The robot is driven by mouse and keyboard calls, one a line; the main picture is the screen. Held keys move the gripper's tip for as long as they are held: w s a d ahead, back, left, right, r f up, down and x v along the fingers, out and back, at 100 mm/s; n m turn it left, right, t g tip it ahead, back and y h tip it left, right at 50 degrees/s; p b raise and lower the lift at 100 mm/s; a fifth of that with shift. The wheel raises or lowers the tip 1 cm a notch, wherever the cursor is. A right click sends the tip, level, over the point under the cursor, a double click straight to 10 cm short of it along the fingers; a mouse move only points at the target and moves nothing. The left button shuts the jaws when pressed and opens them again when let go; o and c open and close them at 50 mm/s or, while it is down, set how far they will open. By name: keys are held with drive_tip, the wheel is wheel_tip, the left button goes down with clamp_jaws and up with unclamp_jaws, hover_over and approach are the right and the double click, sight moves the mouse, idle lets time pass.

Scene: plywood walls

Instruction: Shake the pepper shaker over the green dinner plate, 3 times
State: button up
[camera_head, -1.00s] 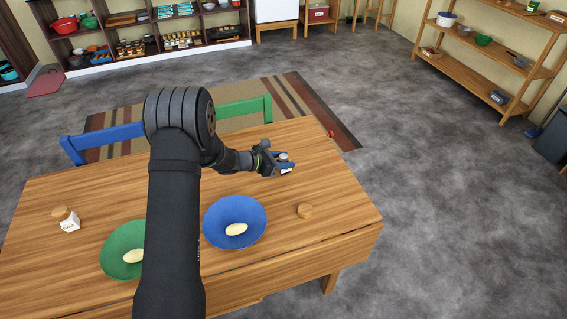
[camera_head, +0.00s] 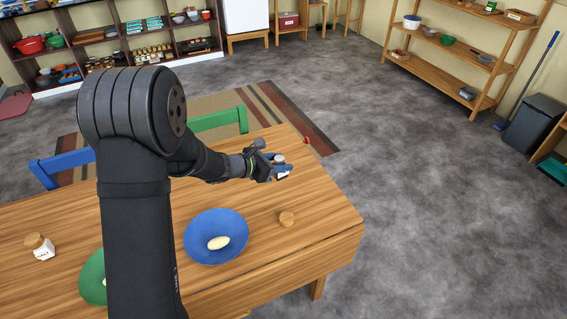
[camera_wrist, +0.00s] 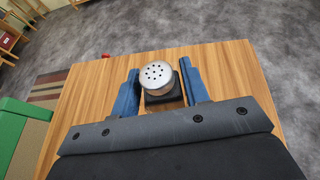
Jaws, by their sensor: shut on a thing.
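My gripper (camera_head: 282,170) is shut on the pepper shaker, over the far right part of the table in the head view. The shaker (camera_wrist: 156,75) shows in the wrist view as a round silver cap with dark holes over a dark body, upright between the blue fingers. I cannot tell whether its base touches the table. The green dinner plate (camera_head: 91,271) is at the near left in the head view. My arm hides much of it. The gripper is far from this plate, beyond and to the right of the blue plate (camera_head: 200,228).
The blue plate holds a pale oval item (camera_head: 218,243). A round wooden disc (camera_head: 287,218) lies right of it. A white salt shaker (camera_head: 43,252) stands at the table's left, beside another disc. Blue (camera_head: 62,167) and green (camera_head: 218,120) chairs stand at the far edge.

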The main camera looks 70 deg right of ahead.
drive_tip(key=w+a, duration=0.9)
drive_tip(key=w, duration=0.3)
drive_tip(key=w+a, duration=0.9)
drive_tip(key=w, duration=0.3)
drive_tip(key=w+a+r, duration=0.1)
drive_tip(key=w+a, duration=0.4)
drive_tip(key=a, duration=0.7)
drive_tip(key=w+a+r, duration=0.1)
drive_tip(key=w+a, duration=0.3)
drive_tip(key=a, duration=0.9)
wheel_tip(320, 180, down, 6)
drive_tip(key=w+m+t, duration=0.2)
drive_tip(key=m+t, duration=1)
drive_tip(key=t, duration=0.6)
drive_tip(key=shift+d+h, duration=0.15)
drive_tip(key=shift+h, duration=0.25)
drive_tip(key=shift+f, duration=0.2)
